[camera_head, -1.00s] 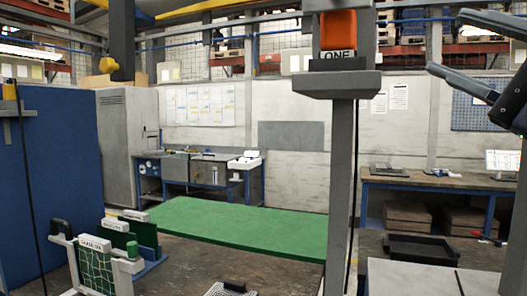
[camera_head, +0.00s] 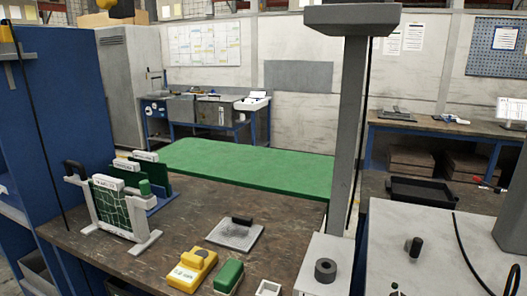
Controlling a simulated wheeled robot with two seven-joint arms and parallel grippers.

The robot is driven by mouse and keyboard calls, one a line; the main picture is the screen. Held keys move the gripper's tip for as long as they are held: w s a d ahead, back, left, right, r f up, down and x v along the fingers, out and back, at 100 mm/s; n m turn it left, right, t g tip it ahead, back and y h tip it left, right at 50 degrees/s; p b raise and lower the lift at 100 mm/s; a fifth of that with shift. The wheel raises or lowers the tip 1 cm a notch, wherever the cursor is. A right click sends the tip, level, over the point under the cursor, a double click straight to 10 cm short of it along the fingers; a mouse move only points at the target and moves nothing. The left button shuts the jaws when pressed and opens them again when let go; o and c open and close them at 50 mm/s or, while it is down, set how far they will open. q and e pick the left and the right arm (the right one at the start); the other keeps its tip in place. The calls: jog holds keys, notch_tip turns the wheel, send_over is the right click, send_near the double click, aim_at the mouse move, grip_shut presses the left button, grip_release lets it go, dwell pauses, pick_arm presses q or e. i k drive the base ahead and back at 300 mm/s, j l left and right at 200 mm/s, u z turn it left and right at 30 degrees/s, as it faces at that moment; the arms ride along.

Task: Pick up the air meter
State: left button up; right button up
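No object in view carries a label that I can read as air meter. A yellow block-shaped device (camera_head: 192,268) with a dark label, too small to read, lies on the brown bench (camera_head: 130,262) at the front; I cannot tell if it is the air meter. A green block (camera_head: 228,277) with a pale base lies just right of it. A flat grey plate with a black handle (camera_head: 235,235) lies behind them. Neither of my grippers is in view.
A rack with a green net and upright boards (camera_head: 120,205) stands at the bench's left. A green mat (camera_head: 250,167) covers the back. A black tray (camera_head: 425,192) lies farther right.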

aim_at(193, 267)
jog(key=u, duration=0.65)
jog(key=i+l+u, duration=0.1)
jog(key=u, duration=0.4)
jog(key=i+l+u, duration=0.2)
jog(key=u, duration=0.3)
jog(key=i+l+u, duration=0.15)
jog(key=u, duration=0.3)
jog(key=l, duration=0.1)
